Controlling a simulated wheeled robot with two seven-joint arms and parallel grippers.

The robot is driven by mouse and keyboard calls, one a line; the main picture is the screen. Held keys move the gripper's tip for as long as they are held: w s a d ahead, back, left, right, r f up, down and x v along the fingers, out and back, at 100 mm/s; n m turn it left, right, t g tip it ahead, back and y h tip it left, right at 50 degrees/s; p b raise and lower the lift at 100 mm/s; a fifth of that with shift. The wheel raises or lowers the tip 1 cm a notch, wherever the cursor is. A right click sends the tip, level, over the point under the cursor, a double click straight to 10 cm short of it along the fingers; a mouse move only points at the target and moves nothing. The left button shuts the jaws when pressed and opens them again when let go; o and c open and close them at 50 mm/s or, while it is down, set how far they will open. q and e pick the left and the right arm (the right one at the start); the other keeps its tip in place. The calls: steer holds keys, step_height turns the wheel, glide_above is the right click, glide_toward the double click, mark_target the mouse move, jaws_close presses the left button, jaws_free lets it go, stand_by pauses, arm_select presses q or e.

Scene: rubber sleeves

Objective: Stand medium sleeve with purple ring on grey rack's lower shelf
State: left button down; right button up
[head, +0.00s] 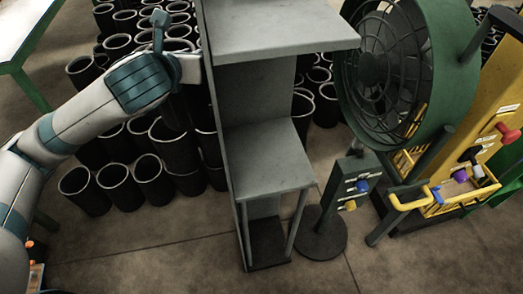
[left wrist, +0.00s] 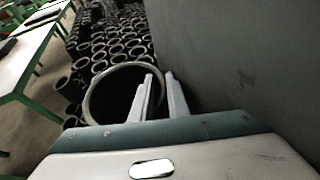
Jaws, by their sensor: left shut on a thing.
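The grey rack (head: 226,150) stands in the middle of the head view, with an upper shelf (head: 285,32) and a bare lower shelf (head: 268,160). My left gripper (head: 188,68) is just left of the rack's side panel. In the left wrist view, my left gripper (left wrist: 159,77) is shut on the wall of a black sleeve (left wrist: 112,95), one finger inside its open mouth and one outside. The sleeve's body is mostly hidden, and no purple ring shows on it, so I cannot tell its ring colour. My right gripper is out of view.
Many black sleeves (head: 112,175) stand on the floor left of and behind the rack. A green fan (head: 395,70), a control post (head: 350,185) and a yellow cart (head: 480,140) stand to the right. The rack's side panel (left wrist: 230,60) is close beside the left fingers.

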arm_select(q)
steer(key=shift+a+r, duration=0.1)
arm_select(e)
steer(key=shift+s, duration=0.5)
